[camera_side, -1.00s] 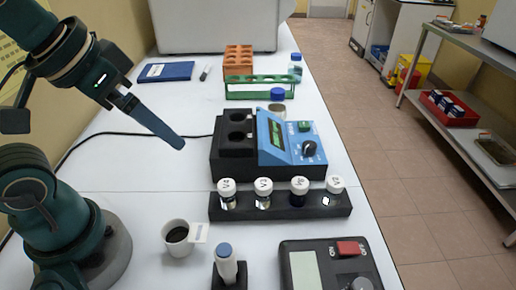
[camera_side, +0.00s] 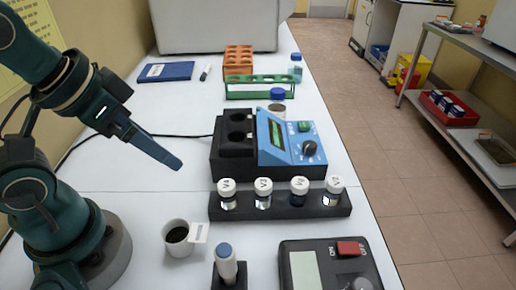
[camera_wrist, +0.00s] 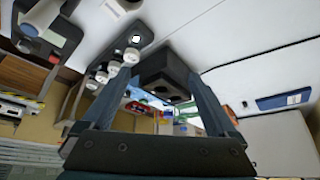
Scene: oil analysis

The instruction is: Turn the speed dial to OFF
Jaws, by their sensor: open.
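A blue and black instrument (camera_side: 272,135) stands mid-table in the side view, with a green display, a green button (camera_side: 304,126) and a black dial (camera_side: 310,148) on its sloped face. A second dark device (camera_side: 298,250) at the front edge has a red ON/OFF switch (camera_side: 348,248) and a grey knob (camera_side: 360,284), partly cut off. The dial lettering is too small to read. My gripper (camera_side: 176,162) is in the air left of the blue instrument, apart from both devices. In the wrist view its two fingers (camera_wrist: 160,80) are spread and empty.
A black rack (camera_side: 280,206) of white-capped vials stands before the blue instrument. A white cup (camera_side: 177,238) and a pen-like tool in a holder (camera_side: 227,265) are at the front. A green rack (camera_side: 262,88) and an orange rack (camera_side: 238,62) stand behind.

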